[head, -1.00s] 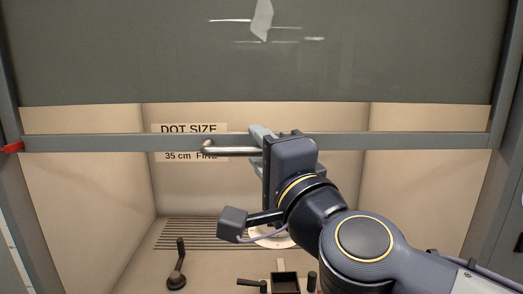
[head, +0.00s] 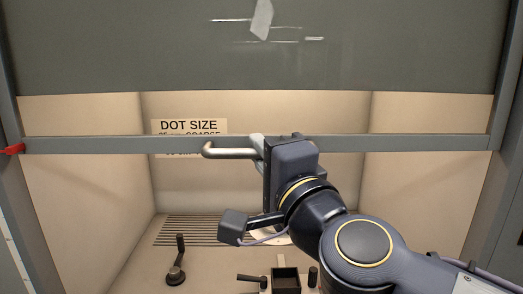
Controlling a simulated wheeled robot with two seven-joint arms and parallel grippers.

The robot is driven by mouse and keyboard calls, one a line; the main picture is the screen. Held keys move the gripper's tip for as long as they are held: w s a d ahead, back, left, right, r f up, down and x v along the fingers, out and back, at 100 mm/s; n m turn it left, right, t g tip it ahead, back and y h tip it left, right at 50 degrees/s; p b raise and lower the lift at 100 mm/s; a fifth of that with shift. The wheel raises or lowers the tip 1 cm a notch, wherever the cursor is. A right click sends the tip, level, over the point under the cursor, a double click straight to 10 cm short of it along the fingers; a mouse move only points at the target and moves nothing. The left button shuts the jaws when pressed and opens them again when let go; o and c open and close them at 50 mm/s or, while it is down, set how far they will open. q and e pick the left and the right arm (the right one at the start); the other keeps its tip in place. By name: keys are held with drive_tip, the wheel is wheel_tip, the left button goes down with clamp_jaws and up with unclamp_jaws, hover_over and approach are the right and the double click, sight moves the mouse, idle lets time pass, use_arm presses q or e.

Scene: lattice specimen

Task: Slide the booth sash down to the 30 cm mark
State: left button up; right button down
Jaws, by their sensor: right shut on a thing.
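The booth sash shows as a grey horizontal bar (head: 90,145) across the opening. A metal bar handle (head: 228,153) is fixed to its front. A red pointer (head: 12,149) sits at the bar's left end. A pale scale strip (head: 8,250) runs down the left post below the pointer; its marks are too small to read. My right gripper (head: 262,155) is shut on the handle, at its right part. The gripper body hides that end of the handle and part of the bar. My left gripper is not in view.
A "DOT SIZE" sign (head: 189,126) on the booth's back wall is partly covered by the sash bar. Below are a slotted grille (head: 190,230), a black lever (head: 177,265) and a small black open box (head: 286,280). A dark panel (head: 150,60) fills the top.

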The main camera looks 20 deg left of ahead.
wheel_tip(320, 180, down, 18)
drive_tip(key=b, duration=1.4)
drive_tip(key=c, duration=1.4)
unclamp_jaws()
drive_tip(key=shift+r, duration=0.1)
drive_tip(key=v, duration=0.7)
drive_tip(key=shift+s+d, duration=0.25)
drive_tip(key=shift+s, duration=0.05)
